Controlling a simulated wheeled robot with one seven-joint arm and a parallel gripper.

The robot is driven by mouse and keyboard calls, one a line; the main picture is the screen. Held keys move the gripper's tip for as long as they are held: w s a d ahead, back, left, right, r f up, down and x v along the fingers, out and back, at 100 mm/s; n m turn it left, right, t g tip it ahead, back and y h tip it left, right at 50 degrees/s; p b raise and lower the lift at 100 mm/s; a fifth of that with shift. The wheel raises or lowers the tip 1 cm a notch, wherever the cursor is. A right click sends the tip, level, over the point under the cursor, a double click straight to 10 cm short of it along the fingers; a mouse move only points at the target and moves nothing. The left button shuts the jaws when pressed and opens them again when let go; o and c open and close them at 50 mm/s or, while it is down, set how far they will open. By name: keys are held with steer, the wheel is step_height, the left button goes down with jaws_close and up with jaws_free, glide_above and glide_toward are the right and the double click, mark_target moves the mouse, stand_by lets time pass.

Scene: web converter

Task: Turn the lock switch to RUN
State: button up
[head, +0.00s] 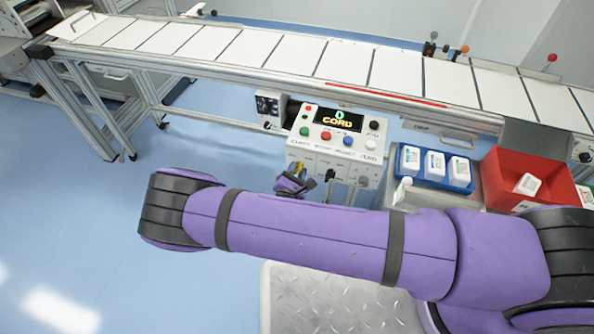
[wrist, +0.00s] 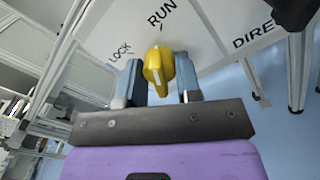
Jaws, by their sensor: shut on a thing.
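The lock switch is a yellow knob (wrist: 158,70) on a white panel (wrist: 205,50) in the wrist view. The LOCK label (wrist: 120,52) is to its upper left and the RUN label (wrist: 161,13) is above it. The knob's raised ridge points up the picture, roughly towards RUN and its tick mark. My gripper (wrist: 159,83) has a finger on each side of the knob and is shut on it. In the head view my gripper (head: 294,184) is at the lower left front of the control box (head: 306,150); my arm hides part of the area below.
The box's display (head: 339,118) reads "0 CORD", above several coloured buttons. A blue tray (head: 408,158) with white bottles and a red bin (head: 505,172) stand to the right. A long conveyor (head: 250,50) runs behind. The floor at left is clear.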

steer(key=shift+m, duration=1.3)
steer(key=o, duration=0.9)
steer(key=v, duration=1)
steer(key=shift+s, duration=0.4)
steer(key=shift+a+r, duration=0.1)
steer(key=shift+a, duration=0.05)
